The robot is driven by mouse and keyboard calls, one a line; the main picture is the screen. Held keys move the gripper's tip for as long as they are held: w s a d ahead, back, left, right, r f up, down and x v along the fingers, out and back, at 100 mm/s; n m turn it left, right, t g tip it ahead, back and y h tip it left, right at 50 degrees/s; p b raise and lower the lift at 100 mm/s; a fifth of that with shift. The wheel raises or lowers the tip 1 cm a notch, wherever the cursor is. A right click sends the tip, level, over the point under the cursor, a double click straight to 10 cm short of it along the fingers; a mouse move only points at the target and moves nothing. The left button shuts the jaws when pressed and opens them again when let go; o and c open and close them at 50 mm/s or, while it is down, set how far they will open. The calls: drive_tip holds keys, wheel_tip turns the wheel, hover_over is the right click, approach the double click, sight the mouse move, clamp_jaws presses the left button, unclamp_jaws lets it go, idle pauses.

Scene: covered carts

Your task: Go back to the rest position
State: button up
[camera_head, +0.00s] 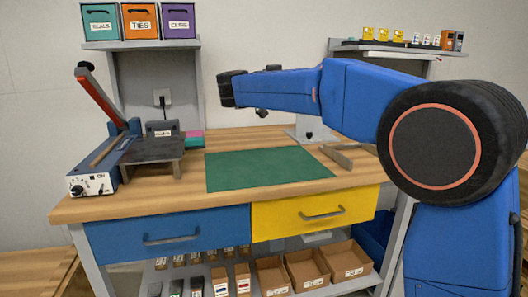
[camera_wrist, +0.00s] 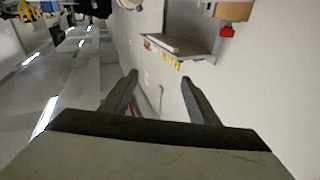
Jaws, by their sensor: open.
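My gripper (camera_wrist: 158,85) shows in the wrist view with its two dark fingers spread apart and nothing between them. In the head view my blue arm reaches from the right across the upper middle, and its dark end is above the back of the workbench, clear of everything on it. The fingers themselves are hard to make out in the head view. The wrist view looks out over the room, which appears turned upside down, with a wall and a shelf (camera_wrist: 182,48) in it.
The wooden workbench (camera_head: 130,196) carries a green mat (camera_head: 262,168), a lever device (camera_head: 100,110) at left and a small bracket (camera_head: 338,155) at right. Blue (camera_head: 168,234) and yellow (camera_head: 316,212) drawers are closed. Shelves with bins (camera_head: 140,22) and small boxes (camera_head: 398,36) stand behind.

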drive_tip(key=d+r+n+t+y, duration=0.4)
drive_tip(key=r+t+y, duration=0.1)
drive_tip(key=r+t, duration=0.15)
drive_tip(key=s+d+f+n+g+y, duration=0.2)
drive_tip(key=s+d+f+g+y, duration=0.1)
drive_tip(key=s+f, duration=1.2)
drive_tip(key=s+d+f+n+g+y, duration=0.3)
drive_tip(key=s+d+f+g, duration=0.2)
drive_tip(key=s+f, duration=1.1)
drive_tip(key=s+d+f+n+g+y, duration=0.2)
drive_tip(key=s+d+f+g+y, duration=0.2)
drive_tip(key=s+f, duration=1.2)
drive_tip(key=shift+s+d+f+n+g, duration=0.15)
drive_tip(key=shift+d+f+n+g, duration=0.25)
drive_tip(key=shift+f+g, duration=0.35)
drive_tip(key=shift+r, duration=0.1)
